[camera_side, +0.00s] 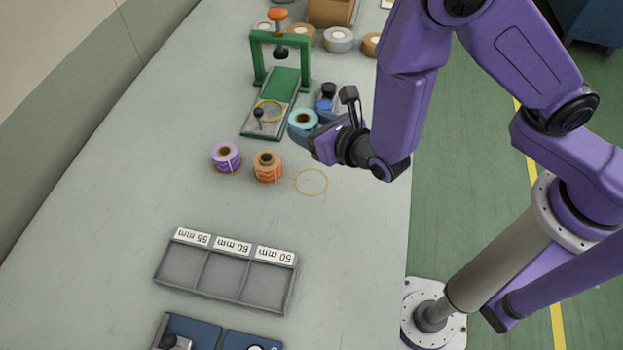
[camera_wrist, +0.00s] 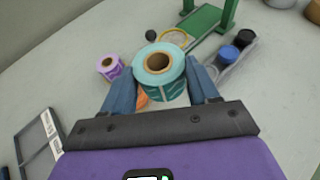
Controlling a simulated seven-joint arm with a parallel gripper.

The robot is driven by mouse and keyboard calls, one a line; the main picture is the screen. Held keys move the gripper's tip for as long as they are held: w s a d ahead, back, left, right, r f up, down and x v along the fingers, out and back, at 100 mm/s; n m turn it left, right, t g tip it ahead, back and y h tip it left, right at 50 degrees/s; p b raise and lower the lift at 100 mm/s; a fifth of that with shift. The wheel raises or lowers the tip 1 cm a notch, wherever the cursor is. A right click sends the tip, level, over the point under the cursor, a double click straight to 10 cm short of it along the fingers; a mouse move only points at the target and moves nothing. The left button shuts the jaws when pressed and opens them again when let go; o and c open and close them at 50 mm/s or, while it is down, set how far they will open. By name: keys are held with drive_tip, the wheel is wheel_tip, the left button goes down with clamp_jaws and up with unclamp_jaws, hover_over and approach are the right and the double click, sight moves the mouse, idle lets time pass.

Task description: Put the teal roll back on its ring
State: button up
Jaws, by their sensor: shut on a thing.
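My gripper (camera_side: 310,134) is shut on the teal roll (camera_side: 303,119), which has a brown core. In the wrist view the teal roll (camera_wrist: 160,73) sits between the two blue fingers, its core opening facing the camera. A thin yellow ring (camera_side: 311,181) is marked on the bare table, in front of the gripper in the side view and right of the orange roll (camera_side: 267,166). Another yellow ring (camera_side: 270,110) lies on the green press's base. The height of the teal roll above the table is hard to tell.
A purple roll (camera_side: 226,157) stands left of the orange one. The green press (camera_side: 281,60) and a small holder with black and blue knobs (camera_side: 326,97) are close behind the gripper. A grey three-compartment tray (camera_side: 226,271) lies in front. Several rolls stand at the back.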

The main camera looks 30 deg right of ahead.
drive_tip(key=shift+s+a+f+n+g+y, duration=0.15)
drive_tip(key=shift+s+f+n+y, duration=0.55)
drive_tip(key=shift+f, duration=1)
drive_tip(key=shift+s+a+f+n+g+y, duration=0.1)
drive_tip(key=shift+s+f+n+y, duration=0.3)
drive_tip(key=shift+s+f, duration=0.9)
drive_tip(key=shift+s+a+f+n+g+y, duration=0.15)
drive_tip(key=shift+s+f+n+y, duration=0.4)
drive_tip(key=shift+f, duration=1.5)
drive_tip(key=shift+w+d+f, duration=0.1)
drive_tip(key=o, duration=1.2)
drive_tip(key=shift+s+r, duration=0.2)
drive_tip(key=shift+s, duration=0.1)
drive_tip(key=v, duration=1.1)
drive_tip(key=shift+d+r, duration=0.1)
drive_tip(key=shift+d, duration=0.15)
